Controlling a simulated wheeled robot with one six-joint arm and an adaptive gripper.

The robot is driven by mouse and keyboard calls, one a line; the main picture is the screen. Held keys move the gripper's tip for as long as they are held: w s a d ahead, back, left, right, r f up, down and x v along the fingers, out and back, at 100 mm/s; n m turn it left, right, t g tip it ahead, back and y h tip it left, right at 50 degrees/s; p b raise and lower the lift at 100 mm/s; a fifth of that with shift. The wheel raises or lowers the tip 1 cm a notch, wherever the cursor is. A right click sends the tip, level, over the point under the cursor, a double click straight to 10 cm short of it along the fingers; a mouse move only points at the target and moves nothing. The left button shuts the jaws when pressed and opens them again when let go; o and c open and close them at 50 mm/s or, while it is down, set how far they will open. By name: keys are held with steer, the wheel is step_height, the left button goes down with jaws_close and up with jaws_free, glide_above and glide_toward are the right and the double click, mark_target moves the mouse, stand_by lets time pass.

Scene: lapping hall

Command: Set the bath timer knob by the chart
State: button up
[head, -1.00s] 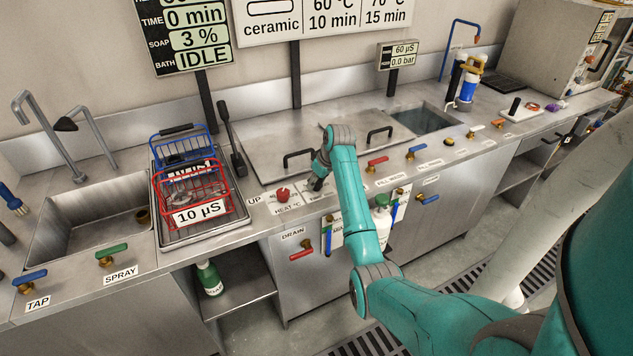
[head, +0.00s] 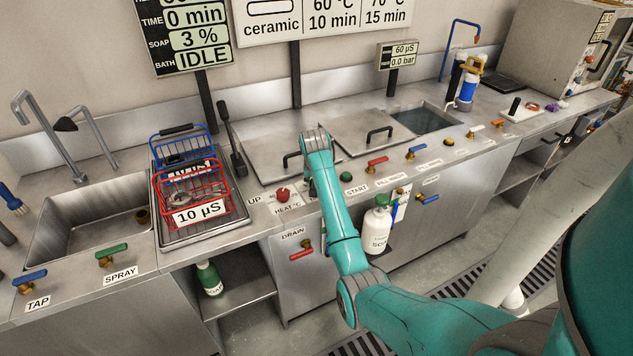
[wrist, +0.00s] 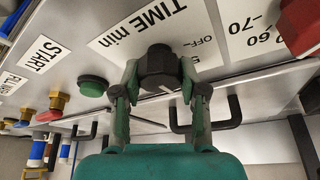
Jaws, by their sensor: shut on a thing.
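The bath timer knob (wrist: 158,68) is a black faceted knob on the counter front, on a white plate reading TIME min (wrist: 140,28). In the wrist view my gripper (wrist: 156,78) is shut on it, one finger on each side. A white pointer line shows on the knob; OFF is printed beside it, and other dial marks are partly hidden. In the head view my arm covers the knob. The chart (head: 330,17) on the wall reads ceramic, 60 °C 10 min and 70 °C 15 min, cut at the top. The display (head: 187,35) reads TIME 0 min, SOAP 3 %, BATH IDLE.
The red heat knob (head: 283,195) is left of my gripper and the green START button (head: 346,177) right of it. Lidded baths (head: 375,132) lie behind. Red and blue baskets (head: 190,190) stand on a tray at left. A soap bottle (head: 377,225) hangs below the counter.

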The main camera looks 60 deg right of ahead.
steer(key=shift+m, duration=0.6)
steer(key=o, duration=1.1)
steer(key=shift+o, duration=0.2)
steer(key=v, duration=1.2)
steer(key=shift+w, duration=0.2)
